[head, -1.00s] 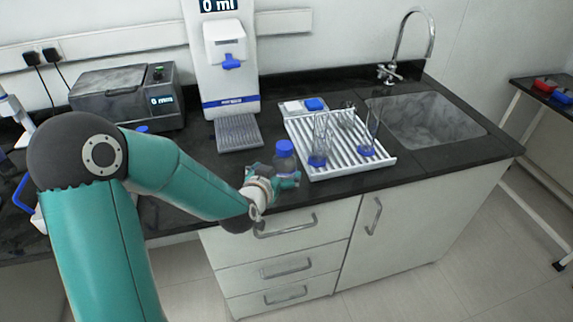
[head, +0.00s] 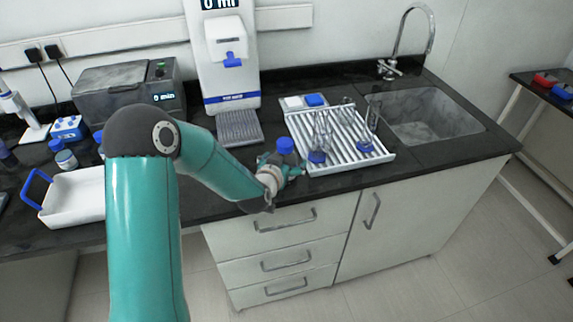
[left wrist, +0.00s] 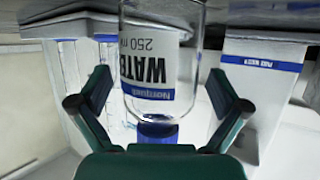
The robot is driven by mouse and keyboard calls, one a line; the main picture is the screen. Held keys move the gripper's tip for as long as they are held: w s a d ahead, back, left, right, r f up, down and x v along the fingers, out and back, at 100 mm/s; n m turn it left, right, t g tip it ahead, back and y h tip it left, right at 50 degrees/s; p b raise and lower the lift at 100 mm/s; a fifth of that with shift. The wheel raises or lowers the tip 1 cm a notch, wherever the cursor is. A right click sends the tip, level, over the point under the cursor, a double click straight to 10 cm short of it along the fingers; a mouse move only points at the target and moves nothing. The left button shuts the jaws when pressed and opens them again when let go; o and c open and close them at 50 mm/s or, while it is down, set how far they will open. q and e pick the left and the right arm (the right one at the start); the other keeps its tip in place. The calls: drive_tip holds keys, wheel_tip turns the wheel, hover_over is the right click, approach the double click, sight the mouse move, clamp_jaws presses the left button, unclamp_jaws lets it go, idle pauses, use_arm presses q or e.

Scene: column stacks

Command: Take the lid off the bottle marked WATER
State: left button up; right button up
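The bottle marked WATER (head: 284,157) stands upright at the counter's front edge, left of the ribbed drying rack. It is clear, with a blue lid (head: 285,145) on top. In the left wrist view the bottle (left wrist: 160,75) appears upside down, its WATER label readable and its blue lid (left wrist: 157,131) toward the bottom of the picture. My left gripper (head: 281,167) is at the bottle. In the left wrist view its fingers (left wrist: 160,90) stand on either side of the bottle, with narrow gaps visible. It looks open around the bottle. My right gripper is not in view.
The white drying rack (head: 376,157) holds clear glassware with blue bases, close to the right of the bottle. A dispenser (head: 231,102) stands behind, and a sink (head: 425,115) lies right. A white tray (head: 75,204) and small blue-lidded bottle (head: 65,158) are on the left.

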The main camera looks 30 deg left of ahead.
sight(285, 142)
use_arm(q)
drive_tip(key=c, duration=1.3)
drive_tip(key=shift+o, duration=0.2)
drive_tip(key=shift+r, duration=0.85)
wheel_tip(285, 142, up, 11)
drive_tip(key=shift+f, duration=0.2)
wheel_tip(285, 142, up, 8)
drive_tip(key=p, duration=0.3)
drive_tip(key=shift+f, duration=0.1)
